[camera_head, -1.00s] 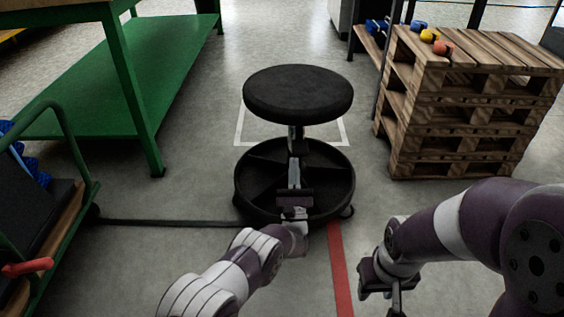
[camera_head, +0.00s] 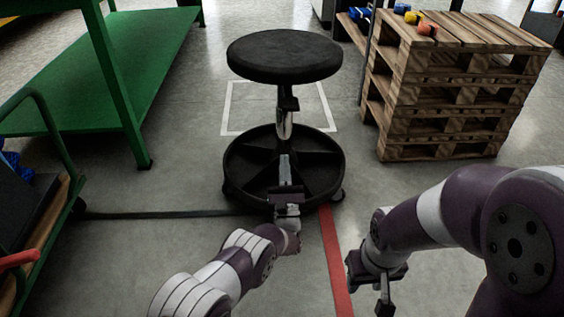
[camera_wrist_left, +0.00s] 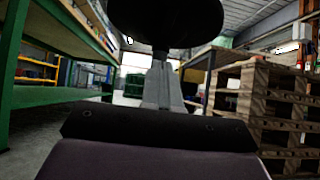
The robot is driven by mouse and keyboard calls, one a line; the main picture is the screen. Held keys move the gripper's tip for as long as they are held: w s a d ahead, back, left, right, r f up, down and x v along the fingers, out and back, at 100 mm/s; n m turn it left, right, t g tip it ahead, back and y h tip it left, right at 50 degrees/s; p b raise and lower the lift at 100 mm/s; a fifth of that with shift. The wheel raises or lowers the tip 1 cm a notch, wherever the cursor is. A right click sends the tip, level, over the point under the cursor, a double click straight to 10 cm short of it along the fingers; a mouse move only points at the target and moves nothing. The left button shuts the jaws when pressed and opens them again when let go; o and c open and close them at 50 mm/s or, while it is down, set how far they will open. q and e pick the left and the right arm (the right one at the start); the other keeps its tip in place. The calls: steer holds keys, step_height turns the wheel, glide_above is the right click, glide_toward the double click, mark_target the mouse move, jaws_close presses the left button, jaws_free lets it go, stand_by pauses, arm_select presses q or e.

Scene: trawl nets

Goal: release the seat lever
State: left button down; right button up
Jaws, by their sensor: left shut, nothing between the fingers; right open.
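A stool with a round black seat (camera_head: 284,57) stands ahead in the head view, on a metal column (camera_head: 284,124) above a dark spoked ring base (camera_head: 238,186). A small dark part, seemingly the seat lever (camera_head: 289,104), sits on the column just under the seat. My left gripper (camera_head: 285,160) is shut and empty, pointing up in front of the column and below that part, apart from it in the picture. In the left wrist view its closed fingers (camera_wrist_left: 161,68) point up at the dark seat underside (camera_wrist_left: 165,20); the lever cannot be made out there. My right gripper (camera_head: 384,290) is open and empty at lower right.
A pallet stack (camera_head: 440,85) with small coloured weights on top stands to the right. A green bench (camera_head: 120,75) and a green-framed cart (camera_head: 45,235) are on the left. A red floor stripe (camera_head: 337,260) runs below the stool. Floor between stool and pallets is clear.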

arm_select(q)
steer(key=p+v, duration=0.2)
steer(key=v, duration=0.5)
steer(key=shift+s+f, duration=0.15)
steer(key=shift+s, duration=0.15)
arm_select(e)
steer(key=shift+w+r, duration=0.15)
steer(key=shift+r, duration=2)
arm_select(q)
steer(key=shift+d, duration=0.1)
